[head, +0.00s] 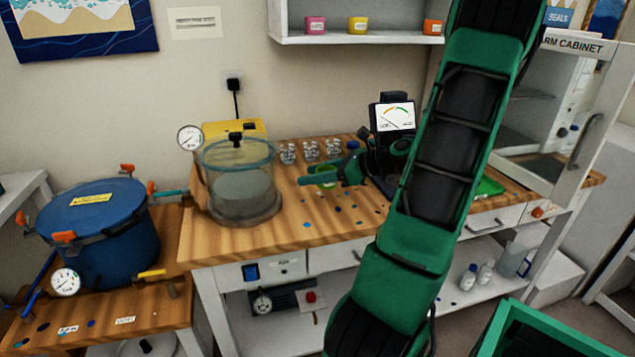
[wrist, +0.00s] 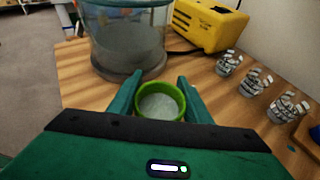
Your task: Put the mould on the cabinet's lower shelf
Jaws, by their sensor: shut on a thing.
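The mould (wrist: 172,92) is a small round bright green cup with grey material inside. It sits between the two green fingers of my gripper (wrist: 160,98) in the wrist view, and the gripper is shut on it. In the head view the mould (head: 322,170) shows partly behind my gripper, over the middle of the wooden bench. I cannot tell whether it touches the bench top. The warm cabinet (head: 573,43) stands at the bench's right end. Its door (head: 592,130) with a grey handle appears to stand open. Inside, a shelf (head: 532,95) shows above a lower level, partly hidden by my arm.
A clear vacuum chamber (head: 237,190) stands left of the mould, with a yellow pump (head: 236,130) behind. Several striped cups (head: 310,150) line the bench's back. A blue pressure pot (head: 97,225) is far left.

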